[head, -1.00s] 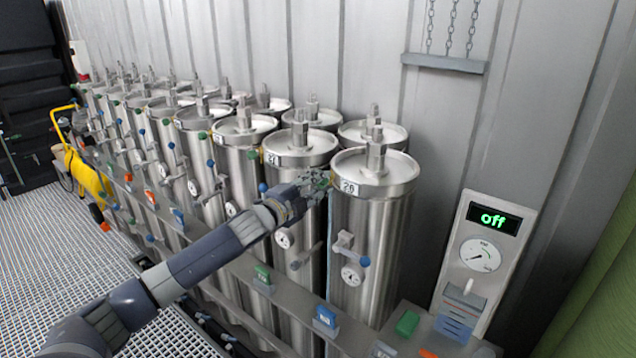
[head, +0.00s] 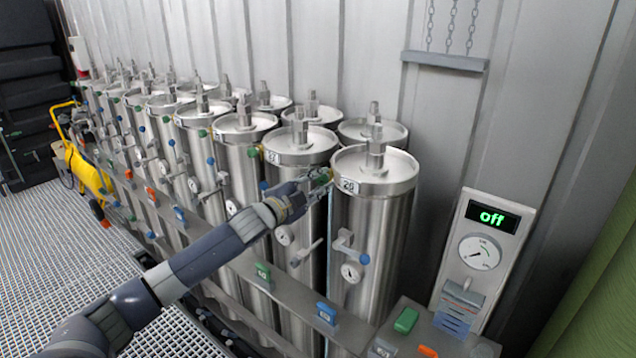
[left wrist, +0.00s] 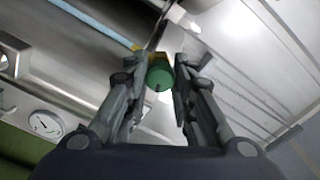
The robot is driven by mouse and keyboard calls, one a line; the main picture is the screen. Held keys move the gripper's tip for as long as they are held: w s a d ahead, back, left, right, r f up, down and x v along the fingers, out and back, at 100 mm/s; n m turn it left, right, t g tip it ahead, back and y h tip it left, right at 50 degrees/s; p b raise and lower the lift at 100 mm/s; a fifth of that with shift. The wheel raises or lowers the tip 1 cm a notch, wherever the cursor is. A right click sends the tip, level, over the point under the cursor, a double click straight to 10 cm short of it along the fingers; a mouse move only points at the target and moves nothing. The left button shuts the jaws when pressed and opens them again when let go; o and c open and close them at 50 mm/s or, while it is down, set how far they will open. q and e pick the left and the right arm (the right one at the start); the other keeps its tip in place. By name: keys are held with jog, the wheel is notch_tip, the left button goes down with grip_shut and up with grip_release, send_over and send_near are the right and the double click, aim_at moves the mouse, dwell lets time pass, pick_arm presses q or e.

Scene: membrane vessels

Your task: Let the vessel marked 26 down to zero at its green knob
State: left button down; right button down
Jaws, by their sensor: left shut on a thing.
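The nearest front steel vessel (head: 372,225) carries a small number plate (head: 349,186), whose last digit I cannot read surely in the head view. A green knob (left wrist: 160,73) on a yellow fitting shows large in the left wrist view. It is at the upper left side of this vessel. My left gripper (head: 320,180) reaches in from the left and is shut on the green knob, one finger on each side (left wrist: 167,85). The vessel's dial gauge (head: 351,272) sits lower down by a blue knob (head: 365,258). Its needle is too small to read.
More steel vessels (head: 298,150) stand in two rows to the left. A wall panel (head: 486,250) on the right shows "off" above a dial. A rail with coloured tags (head: 326,313) runs in front. A yellow cart (head: 88,175) stands far left.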

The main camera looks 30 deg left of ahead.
pick_arm(q)
jog(key=c, duration=1.3)
grip_release()
jog(key=shift+s, duration=0.1)
jog(key=s, duration=0.7)
jog(key=s+a, duration=0.1)
jog(key=s, duration=0.3)
jog(key=shift+s, duration=0.35)
